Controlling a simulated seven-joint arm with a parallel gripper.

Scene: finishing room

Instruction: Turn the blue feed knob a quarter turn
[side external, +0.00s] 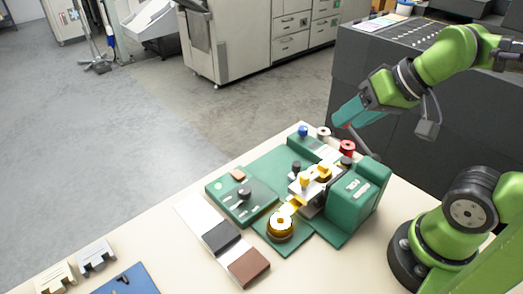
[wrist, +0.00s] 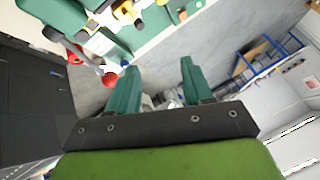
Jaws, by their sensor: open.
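The blue feed knob (side external: 303,130) stands on the far end of the green machine (side external: 268,165), in the side view. A grey-white knob (side external: 323,132) and a red knob (side external: 347,146) stand in a row to its right. My gripper (side external: 338,118) is in the air to the right of the blue knob and apart from it. In the wrist view my gripper (wrist: 160,66) has its two teal fingers spread with nothing between them. A small blue spot shows there by the left finger; I cannot tell if it is the knob.
A lever with a red ball (wrist: 109,79) is close to the left finger in the wrist view. A brass knob (side external: 281,224) and a black knob (side external: 244,194) are on the machine's near side. Sample plates (side external: 222,238) lie on the bench. Dark cabinets (side external: 400,120) stand behind my arm.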

